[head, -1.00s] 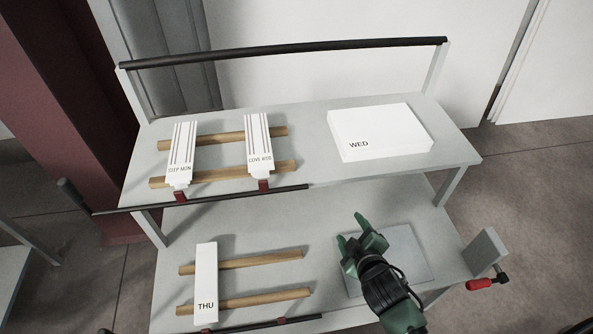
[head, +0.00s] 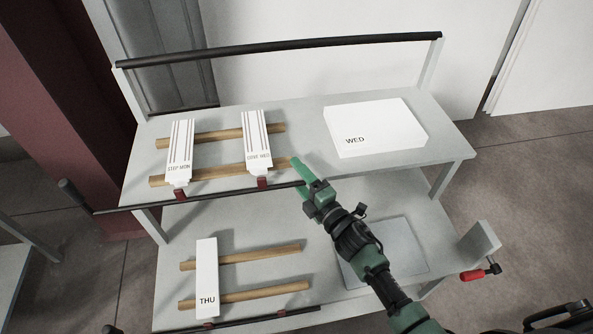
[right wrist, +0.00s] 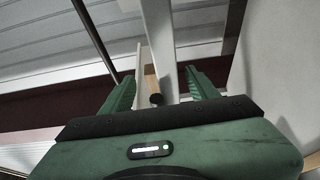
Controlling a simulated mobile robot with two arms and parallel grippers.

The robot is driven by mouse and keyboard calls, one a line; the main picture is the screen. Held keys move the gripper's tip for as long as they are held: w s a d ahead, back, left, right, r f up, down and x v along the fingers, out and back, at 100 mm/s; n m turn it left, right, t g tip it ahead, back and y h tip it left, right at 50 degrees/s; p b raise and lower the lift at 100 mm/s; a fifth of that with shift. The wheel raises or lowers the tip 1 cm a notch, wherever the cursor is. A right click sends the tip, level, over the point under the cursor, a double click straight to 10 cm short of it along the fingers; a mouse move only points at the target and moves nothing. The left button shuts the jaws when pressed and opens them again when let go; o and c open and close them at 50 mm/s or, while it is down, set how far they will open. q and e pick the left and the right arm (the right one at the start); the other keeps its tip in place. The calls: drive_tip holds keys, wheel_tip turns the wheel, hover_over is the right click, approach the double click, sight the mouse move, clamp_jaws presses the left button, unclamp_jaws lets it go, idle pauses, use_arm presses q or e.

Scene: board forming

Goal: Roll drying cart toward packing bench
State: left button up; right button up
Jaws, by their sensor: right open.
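The grey drying cart (head: 297,107) stands in front of me with two shelves and a black bar (head: 270,51) along its far top. A thin black rail (head: 215,198) runs along the upper shelf's front edge. My right gripper (head: 300,171) is open at the right end of this rail, by the upper shelf's front edge. In the right wrist view, a dark round end (right wrist: 156,99) shows between the open fingers; nothing is visibly gripped. Contact cannot be told. My left gripper is out of view. I cannot identify a packing bench.
The upper shelf carries two labelled white pieces on wooden sticks (head: 215,138) and a white WED block (head: 376,128). The lower shelf holds a white THU piece (head: 207,270) and a grey plate (head: 382,252). A red-handled crank (head: 473,274) juts right. Bare floor lies right (head: 535,200).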

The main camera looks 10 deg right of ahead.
drive_tip(key=shift+w+a, duration=0.2)
drive_tip(key=shift+w, duration=0.25)
